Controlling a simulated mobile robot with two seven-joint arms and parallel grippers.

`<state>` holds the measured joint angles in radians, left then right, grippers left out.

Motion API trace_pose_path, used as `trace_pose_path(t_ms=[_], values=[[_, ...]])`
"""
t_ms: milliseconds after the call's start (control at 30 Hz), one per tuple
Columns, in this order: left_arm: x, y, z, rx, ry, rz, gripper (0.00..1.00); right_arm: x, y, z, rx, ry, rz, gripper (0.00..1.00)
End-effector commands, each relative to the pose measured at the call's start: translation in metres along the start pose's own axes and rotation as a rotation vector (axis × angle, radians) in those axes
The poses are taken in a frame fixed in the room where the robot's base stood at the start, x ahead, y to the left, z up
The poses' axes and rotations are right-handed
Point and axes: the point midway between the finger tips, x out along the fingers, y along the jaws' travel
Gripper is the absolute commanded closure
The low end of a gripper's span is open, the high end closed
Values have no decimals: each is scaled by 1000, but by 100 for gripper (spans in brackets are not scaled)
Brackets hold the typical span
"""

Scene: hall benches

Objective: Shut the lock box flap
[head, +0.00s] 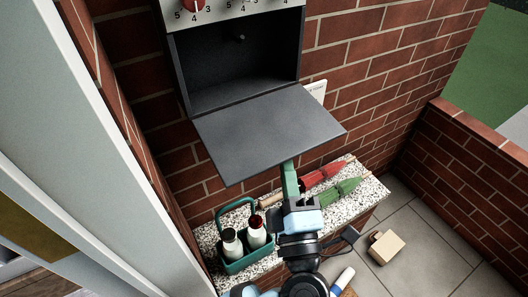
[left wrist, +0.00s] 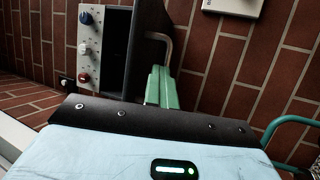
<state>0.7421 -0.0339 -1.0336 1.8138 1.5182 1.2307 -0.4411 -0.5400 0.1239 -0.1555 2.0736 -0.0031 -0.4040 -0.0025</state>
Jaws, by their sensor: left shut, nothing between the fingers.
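The lock box (head: 237,60) is a dark grey open-fronted box on the brick wall, with a pale dial panel above its opening. Its flap (head: 265,130) is open, sticking out from the lower edge of the opening and sloping slightly. My left gripper (head: 289,172) is shut and empty, below the flap's front edge; its green fingers point up towards the underside. The fingertips seem partly hidden by the flap, and I cannot tell whether they touch it. In the left wrist view the shut fingers (left wrist: 159,86) show beside the dark box with its knobs (left wrist: 88,45).
A speckled stone bench (head: 365,190) below carries a green caddy (head: 235,266) with two bottles, a red folded item (head: 322,174) and a green one (head: 335,192). A cardboard box (head: 386,247) sits on the tiled floor. A pale panel edge (head: 120,130) stands close at left.

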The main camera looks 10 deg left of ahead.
Motion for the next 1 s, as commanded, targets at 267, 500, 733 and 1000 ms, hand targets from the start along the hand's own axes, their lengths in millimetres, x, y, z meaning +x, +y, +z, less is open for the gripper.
trace_pose_path(t_ms=[267, 500, 733, 1000], values=[[21, 12, -9, -9, 31, 30, 100, 0, 0, -2, 3, 2, 1, 52], [21, 12, -9, -8, 31, 30, 100, 0, -2, -3, 13, 5, 2, 52], [21, 12, -9, -8, 31, 31, 100, 0, -3, -4, 14, 6, 2, 52], [21, 12, -9, -8, 31, 31, 96, 0, -2, -4, 11, 6, 2, 52]])
